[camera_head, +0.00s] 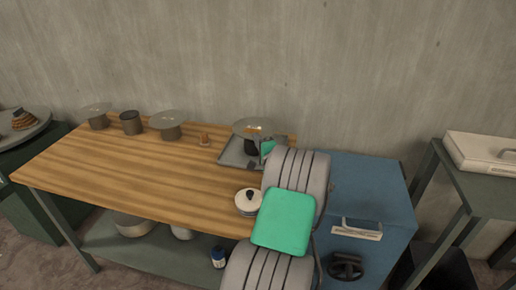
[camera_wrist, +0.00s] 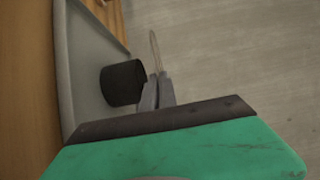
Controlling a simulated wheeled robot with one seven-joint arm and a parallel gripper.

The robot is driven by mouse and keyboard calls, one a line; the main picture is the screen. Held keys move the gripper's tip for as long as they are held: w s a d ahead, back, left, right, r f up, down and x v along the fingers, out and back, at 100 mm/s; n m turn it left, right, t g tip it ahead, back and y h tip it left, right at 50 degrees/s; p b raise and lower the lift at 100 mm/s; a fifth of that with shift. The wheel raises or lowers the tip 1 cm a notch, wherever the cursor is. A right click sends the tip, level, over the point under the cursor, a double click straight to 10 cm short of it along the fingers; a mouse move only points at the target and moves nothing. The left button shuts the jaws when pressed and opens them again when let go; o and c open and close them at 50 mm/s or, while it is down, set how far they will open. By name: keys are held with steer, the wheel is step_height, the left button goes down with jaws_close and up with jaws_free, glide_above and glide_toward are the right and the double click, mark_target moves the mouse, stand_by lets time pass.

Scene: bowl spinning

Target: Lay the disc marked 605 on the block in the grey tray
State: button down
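My gripper (camera_head: 264,146) reaches over the grey tray (camera_head: 233,155) at the table's back right. Its fingers (camera_wrist: 157,92) are shut on a thin grey disc (camera_head: 247,125), which appears edge-on in the wrist view (camera_wrist: 154,50). The disc is about level, above the dark round block (camera_head: 250,148) in the tray. In the wrist view the block (camera_wrist: 124,83) stands on the tray (camera_wrist: 88,75), close to the disc's underside; I cannot tell whether they touch. An orange mark shows on the disc, too small to read.
Two other grey discs (camera_head: 96,108) (camera_head: 168,118) rest on blocks at the table's left and middle. A bare dark block (camera_head: 131,123) stands between them. A small wooden piece (camera_head: 204,139) and a pale round item with a black knob (camera_head: 248,202) are nearby. A blue cabinet (camera_head: 372,185) stands right.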

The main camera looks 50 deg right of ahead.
steer(key=shift+d+f, duration=0.15)
steer(key=shift+f, duration=1.75)
steer(key=c, duration=1.7)
jaws_free()
steer(key=shift+r, duration=0.1)
steer(key=shift+r, duration=0.15)
steer(key=b+v, duration=0.1)
steer(key=v, duration=1.1)
